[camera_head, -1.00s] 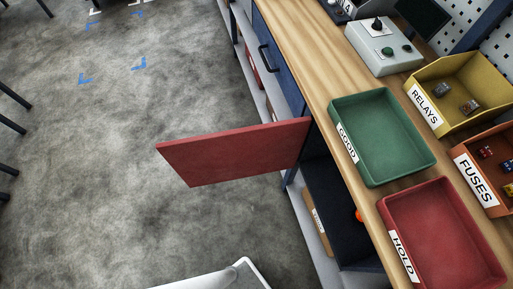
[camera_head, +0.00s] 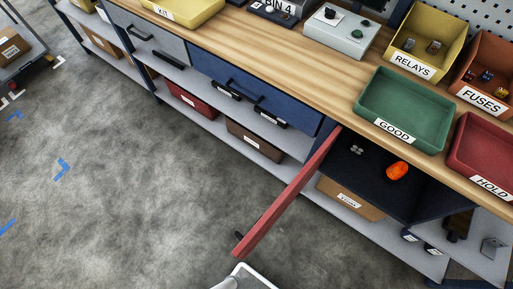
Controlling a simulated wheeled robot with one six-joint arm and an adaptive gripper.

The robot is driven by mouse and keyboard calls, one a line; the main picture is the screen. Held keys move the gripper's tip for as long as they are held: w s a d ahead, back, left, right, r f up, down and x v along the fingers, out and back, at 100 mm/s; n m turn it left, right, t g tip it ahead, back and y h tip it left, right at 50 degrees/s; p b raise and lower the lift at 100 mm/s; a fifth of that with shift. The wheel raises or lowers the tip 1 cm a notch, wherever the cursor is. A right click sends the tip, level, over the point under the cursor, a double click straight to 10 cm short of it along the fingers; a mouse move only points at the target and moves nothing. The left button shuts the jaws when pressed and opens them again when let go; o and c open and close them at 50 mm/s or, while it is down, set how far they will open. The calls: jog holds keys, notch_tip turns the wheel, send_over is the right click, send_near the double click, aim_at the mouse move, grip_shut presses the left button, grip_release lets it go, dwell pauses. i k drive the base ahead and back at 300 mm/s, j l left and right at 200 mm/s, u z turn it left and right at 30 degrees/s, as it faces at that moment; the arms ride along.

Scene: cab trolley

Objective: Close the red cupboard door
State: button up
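The red cupboard door (camera_head: 290,192) stands wide open in the head view, swung out from the bench front over the floor. I see it nearly edge-on, with its hinge side at the bench near the blue drawers and its free edge toward the lower left. A dark handle (camera_head: 239,236) shows near the free edge. The cupboard's dark interior (camera_head: 375,180) is exposed, with an orange object (camera_head: 397,170) and a small grey item (camera_head: 357,150) inside. My gripper is not in the picture; a white part of mine shows at the bottom edge near the door's free end.
The wooden bench top (camera_head: 285,45) carries a green GOOD tray (camera_head: 404,119), a red HOLD tray (camera_head: 485,150), and yellow and orange bins. The grey floor (camera_head: 120,170) at left is free.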

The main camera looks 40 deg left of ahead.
aim_at(248, 242)
jog(key=k+j, duration=0.15)
jog(key=j, duration=0.2)
jog(key=k+j, duration=0.15)
jog(key=j, duration=0.15)
jog(key=k+j, duration=0.15)
jog(key=j, duration=0.2)
jog(key=k+j, duration=0.1)
jog(key=j, duration=0.25)
jog(key=k+j, duration=0.1)
jog(key=k, duration=0.2)
jog(key=k+j, duration=0.1)
jog(key=k, duration=0.2)
